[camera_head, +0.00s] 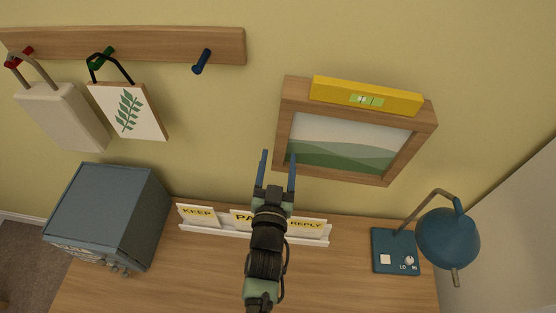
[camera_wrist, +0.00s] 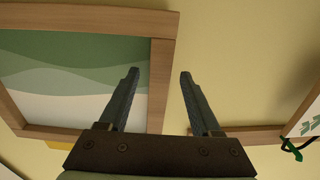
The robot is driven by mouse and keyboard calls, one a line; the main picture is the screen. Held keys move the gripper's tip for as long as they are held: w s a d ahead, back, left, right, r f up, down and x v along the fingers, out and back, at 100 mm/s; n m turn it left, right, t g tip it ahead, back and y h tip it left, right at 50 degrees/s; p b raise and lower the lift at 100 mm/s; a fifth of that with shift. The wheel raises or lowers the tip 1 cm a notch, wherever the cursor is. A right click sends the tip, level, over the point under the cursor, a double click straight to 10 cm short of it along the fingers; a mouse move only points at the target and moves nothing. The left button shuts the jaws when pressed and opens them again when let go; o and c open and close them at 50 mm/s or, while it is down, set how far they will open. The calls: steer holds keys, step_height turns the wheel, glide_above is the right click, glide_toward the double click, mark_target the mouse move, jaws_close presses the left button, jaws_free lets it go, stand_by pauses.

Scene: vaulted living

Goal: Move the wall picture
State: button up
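The wall picture (camera_head: 345,145) hangs on the yellow-green wall: a wooden frame around a green hill scene. It looks slanted down to the right in the head view. A yellow spirit level (camera_head: 365,96) with a green vial lies along its top edge. My gripper (camera_head: 278,156) is open and empty, its fingers pointing at the wall by the picture's left side. In the wrist view my gripper (camera_wrist: 160,75) has one finger over the picture (camera_wrist: 70,75) and the other over bare wall, with the frame's side bar between them. I cannot tell whether the fingers touch the frame.
A peg rail (camera_head: 150,45) at upper left holds a pale bag (camera_head: 60,115) and a leaf-print board (camera_head: 128,112). Below stand a blue-grey box (camera_head: 108,215), a white card holder (camera_head: 210,225) and a blue lamp (camera_head: 447,238) on a wooden desk (camera_head: 190,285).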

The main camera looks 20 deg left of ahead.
jaws_close()
stand_by(1.3)
